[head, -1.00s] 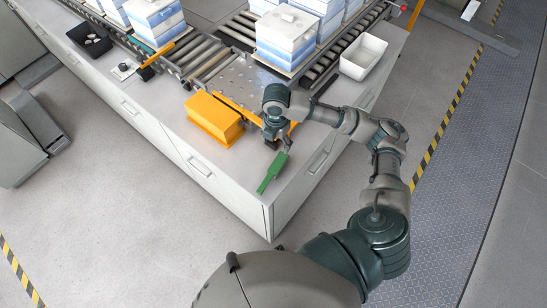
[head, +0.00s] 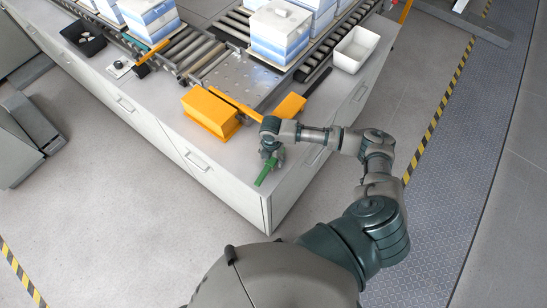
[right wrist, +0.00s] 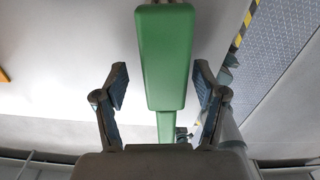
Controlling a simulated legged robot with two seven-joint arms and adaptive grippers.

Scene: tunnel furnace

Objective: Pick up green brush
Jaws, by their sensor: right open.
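The green brush (head: 265,172) lies on the grey worktop near its front corner. Its upper part is hidden under my right gripper (head: 271,155) in the head view. In the right wrist view the brush (right wrist: 165,60) runs between the two spread fingers of my right gripper (right wrist: 160,90), with a gap on each side. The right gripper is open and not touching the brush sides. My left gripper is not in view.
An orange block (head: 211,112) stands left of my right gripper, and a second orange block (head: 290,106) stands behind it. A white bin (head: 356,49), a black tray (head: 83,38) and roller conveyors with blue-and-white stacks (head: 281,33) lie farther back.

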